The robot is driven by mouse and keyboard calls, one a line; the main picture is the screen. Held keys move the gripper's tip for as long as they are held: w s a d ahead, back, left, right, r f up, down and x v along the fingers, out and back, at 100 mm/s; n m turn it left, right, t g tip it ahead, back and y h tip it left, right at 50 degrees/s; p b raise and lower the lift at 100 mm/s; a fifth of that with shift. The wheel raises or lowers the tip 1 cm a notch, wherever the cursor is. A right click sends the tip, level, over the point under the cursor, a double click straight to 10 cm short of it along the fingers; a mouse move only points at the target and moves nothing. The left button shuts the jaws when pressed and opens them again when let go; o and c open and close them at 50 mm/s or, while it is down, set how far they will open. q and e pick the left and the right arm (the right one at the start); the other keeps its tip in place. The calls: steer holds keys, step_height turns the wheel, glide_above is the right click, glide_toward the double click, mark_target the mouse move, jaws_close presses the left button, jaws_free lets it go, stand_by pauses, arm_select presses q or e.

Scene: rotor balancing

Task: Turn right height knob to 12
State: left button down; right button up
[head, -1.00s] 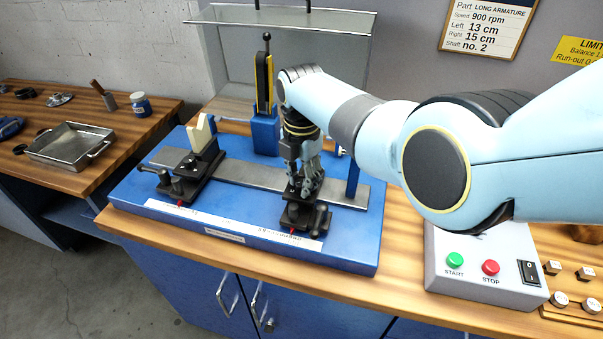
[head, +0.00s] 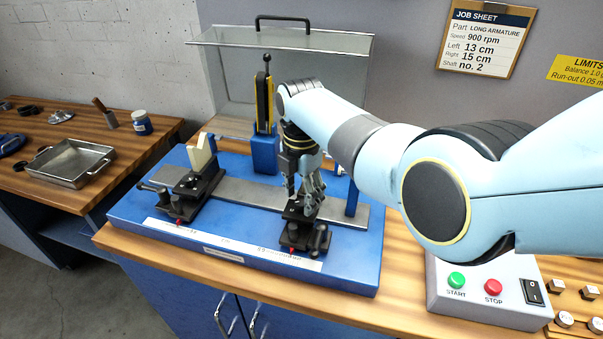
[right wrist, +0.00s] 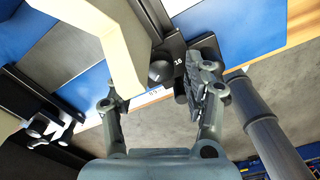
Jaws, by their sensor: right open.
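The right support (head: 305,237) is a black carriage on the grey rail of the blue balancing rig (head: 345,270). My right gripper (head: 305,203) points down over it and hides its upper part in the head view. A dark round knob (right wrist: 160,71) shows between the fingers, apart from both, beside a small white number that I cannot read surely. My left gripper is not in view.
The left support (head: 195,183) carries a cream block (head: 201,153). A yellow-and-black post (head: 264,105) stands behind the rail under a raised clear cover (head: 283,42). A control box (head: 475,307) with start and stop buttons is at the right. The job sheet (head: 487,42) hangs on the wall.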

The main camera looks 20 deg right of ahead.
mark_target(302, 201)
step_height(302, 201, up, 11)
stand_by(0.3)
steer(key=shift+f, duration=0.1)
